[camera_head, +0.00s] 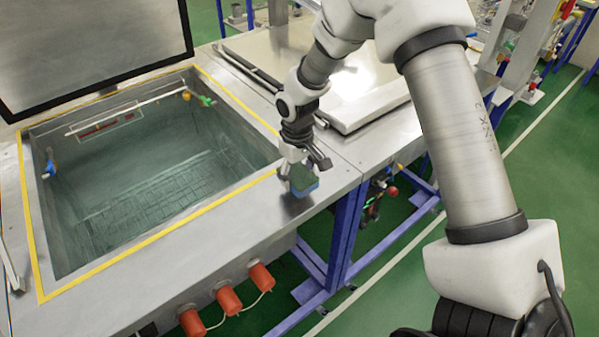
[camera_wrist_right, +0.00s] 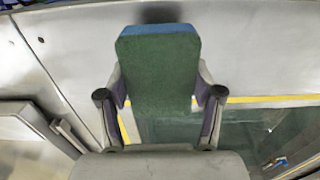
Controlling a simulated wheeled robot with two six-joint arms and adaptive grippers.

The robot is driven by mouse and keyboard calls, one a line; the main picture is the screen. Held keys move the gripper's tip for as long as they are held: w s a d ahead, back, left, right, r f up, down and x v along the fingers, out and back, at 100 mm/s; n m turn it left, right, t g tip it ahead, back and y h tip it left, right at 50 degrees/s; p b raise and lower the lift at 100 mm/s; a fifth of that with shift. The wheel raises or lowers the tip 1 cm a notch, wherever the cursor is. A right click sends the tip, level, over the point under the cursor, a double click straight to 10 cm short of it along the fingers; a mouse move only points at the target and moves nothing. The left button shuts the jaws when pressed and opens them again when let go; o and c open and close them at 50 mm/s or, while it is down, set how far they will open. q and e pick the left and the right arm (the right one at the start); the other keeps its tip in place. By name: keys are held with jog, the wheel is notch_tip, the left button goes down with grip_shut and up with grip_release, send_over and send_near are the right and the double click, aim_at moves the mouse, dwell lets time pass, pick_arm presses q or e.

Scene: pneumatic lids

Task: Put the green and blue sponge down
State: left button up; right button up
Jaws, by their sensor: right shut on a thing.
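The green and blue sponge (camera_head: 301,181) is in my right gripper (camera_head: 306,163) in the head view, over the steel worktop just right of the tank's yellow-edged rim. In the right wrist view the sponge (camera_wrist_right: 158,72) stands between the two fingers of the right gripper (camera_wrist_right: 160,105), green face towards the camera and blue along its end. The fingers are shut on its sides. A dark shadow lies by the sponge's blue end. I cannot tell whether the sponge touches the worktop. My left gripper is not in view.
The open tank (camera_head: 160,165) with its raised lid (camera_head: 90,40) is at the left. A closed pale lid (camera_head: 365,105) lies behind my right arm. Bare worktop (camera_head: 225,225) runs along the front, above several orange-red knobs (camera_head: 228,299).

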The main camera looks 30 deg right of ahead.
aim_at(298, 179)
jog(key=shift+w+d, duration=0.45)
jog(key=shift+w, duration=0.1)
jog(key=shift+w+f+p, duration=0.1)
jog(key=shift+f+p, duration=0.15)
jog(key=shift+p, duration=0.1)
notch_tip(298, 179, down, 2)
jog(key=shift+f+p, duration=0.25)
jog(key=shift+p, duration=0.35)
jog(key=shift+d+f, duration=0.1)
jog(key=shift+f, duration=0.25)
jog(key=shift+f, duration=0.1)
jog(key=o, duration=1.2)
